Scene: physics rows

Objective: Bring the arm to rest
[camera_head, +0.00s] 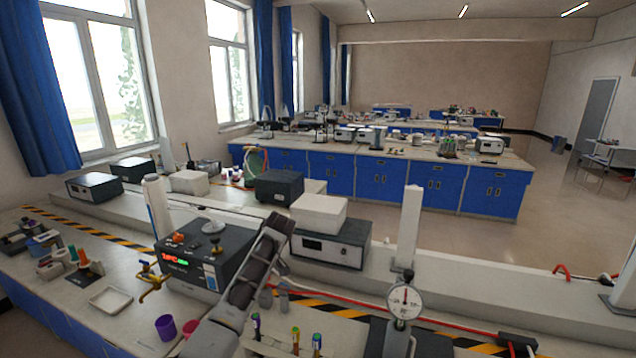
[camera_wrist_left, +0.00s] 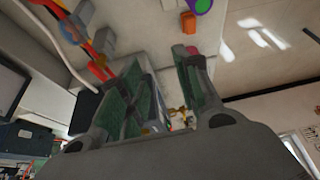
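My left gripper (camera_wrist_left: 160,92) shows in the left wrist view with its two green-padded fingers spread apart. I see no object held between them. In the head view my grey and dark arm (camera_head: 252,275) rises from the bottom edge, left of centre, in front of the black instrument with a red display (camera_head: 205,262). Its fingers are hard to make out there. My right gripper is not in view.
A dial gauge (camera_head: 404,301) stands to the right. A white tray (camera_head: 110,298) lies at left. White-topped equipment (camera_head: 319,213) stands behind.

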